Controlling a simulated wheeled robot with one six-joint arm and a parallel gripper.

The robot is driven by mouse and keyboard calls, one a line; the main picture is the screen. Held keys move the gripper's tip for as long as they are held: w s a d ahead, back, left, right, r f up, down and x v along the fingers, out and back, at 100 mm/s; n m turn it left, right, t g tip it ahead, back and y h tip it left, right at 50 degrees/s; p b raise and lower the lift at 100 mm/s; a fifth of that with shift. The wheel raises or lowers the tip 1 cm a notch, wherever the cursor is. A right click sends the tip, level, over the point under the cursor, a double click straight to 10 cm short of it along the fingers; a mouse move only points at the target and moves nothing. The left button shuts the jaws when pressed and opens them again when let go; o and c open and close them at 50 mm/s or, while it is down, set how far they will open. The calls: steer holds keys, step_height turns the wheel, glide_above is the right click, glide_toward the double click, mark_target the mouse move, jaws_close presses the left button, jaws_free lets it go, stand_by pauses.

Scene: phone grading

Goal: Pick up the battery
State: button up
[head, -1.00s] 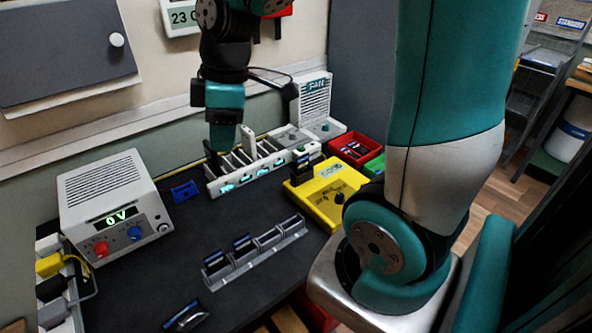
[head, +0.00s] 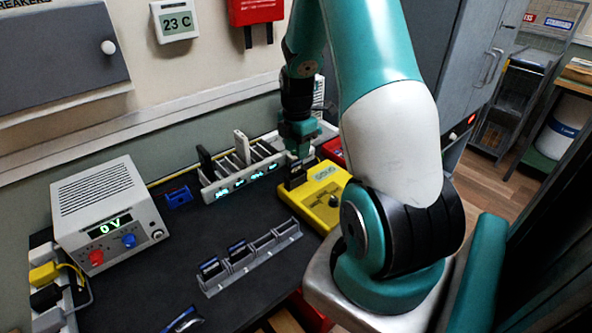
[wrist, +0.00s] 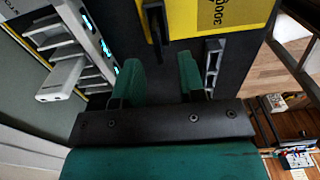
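My gripper (head: 299,151) is above the back left part of the yellow tester (head: 328,208). In the wrist view my gripper (wrist: 160,72) is open, its two teal fingers apart with nothing held between them. A slim dark piece, which looks like the battery (wrist: 154,22), stands upright at the tester's edge, ahead of the fingers. In the head view this dark piece (head: 295,177) is just below my gripper, partly hidden by it.
The white charging rack (head: 238,183) stands left of my gripper, with a black piece (head: 205,160) and a white piece (head: 241,147) upright in it. A power supply (head: 108,212) and a blue holder (head: 178,196) are further left.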

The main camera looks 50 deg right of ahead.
mark_target(296, 168)
step_height(296, 168, down, 7)
steer(key=shift+w+f+p, duration=0.15)
steer(key=shift+p, duration=0.7)
steer(key=shift+c, duration=0.5)
jaws_close()
